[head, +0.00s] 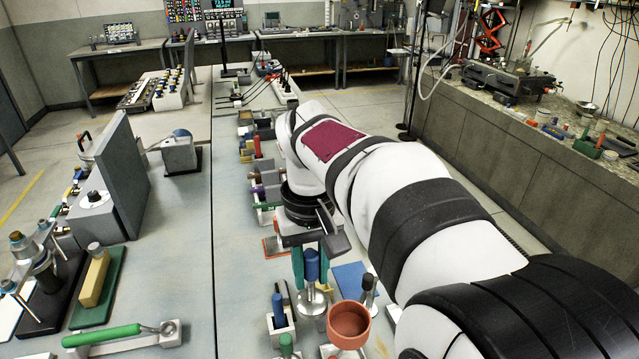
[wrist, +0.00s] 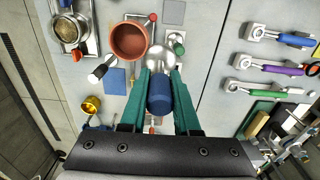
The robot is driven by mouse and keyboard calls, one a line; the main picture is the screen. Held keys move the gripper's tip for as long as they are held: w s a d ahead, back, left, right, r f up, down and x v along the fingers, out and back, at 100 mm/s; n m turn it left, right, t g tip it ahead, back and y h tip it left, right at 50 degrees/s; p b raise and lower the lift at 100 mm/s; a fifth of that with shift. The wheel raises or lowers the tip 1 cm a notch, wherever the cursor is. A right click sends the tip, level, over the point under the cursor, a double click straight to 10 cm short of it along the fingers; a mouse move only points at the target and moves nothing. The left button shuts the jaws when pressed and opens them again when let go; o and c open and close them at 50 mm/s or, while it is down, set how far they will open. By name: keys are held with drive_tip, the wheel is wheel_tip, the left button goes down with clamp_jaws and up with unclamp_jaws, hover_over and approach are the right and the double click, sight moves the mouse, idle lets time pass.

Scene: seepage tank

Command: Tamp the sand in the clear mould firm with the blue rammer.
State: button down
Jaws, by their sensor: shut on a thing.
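My gripper (head: 311,266) has green fingers and points down at the bench. It is shut on the blue handle of the rammer (wrist: 160,92), which stands roughly upright between the fingers. The gripper also shows in the wrist view (wrist: 160,78). A round, shiny metal part (head: 313,300) shows below the handle, and in the wrist view it lies just beyond the fingertips (wrist: 160,57). I cannot make out the clear mould or its sand, nor whether the rammer touches anything below.
A reddish-brown bowl (head: 348,323) stands close beside the rammer, also in the wrist view (wrist: 129,41). A holder with another blue-handled tool (head: 278,309) is to the left. A blue pad (head: 349,277) lies behind.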

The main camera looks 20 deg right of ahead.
drive_tip(key=shift+r, duration=0.1)
idle(0.4)
drive_tip(key=w+d+r+m, duration=0.4)
drive_tip(key=w+d+r, duration=0.15)
drive_tip(key=r, duration=0.25)
drive_tip(key=s+d+f+m, duration=0.2)
drive_tip(key=s+d+f, duration=0.1)
drive_tip(key=d+f, duration=0.7)
drive_tip(key=s+d+f+m, duration=0.3)
drive_tip(key=d+f, duration=0.8)
drive_tip(key=shift+d, duration=0.25)
drive_tip(key=shift+f, duration=0.15)
drive_tip(key=shift+f, duration=1.6)
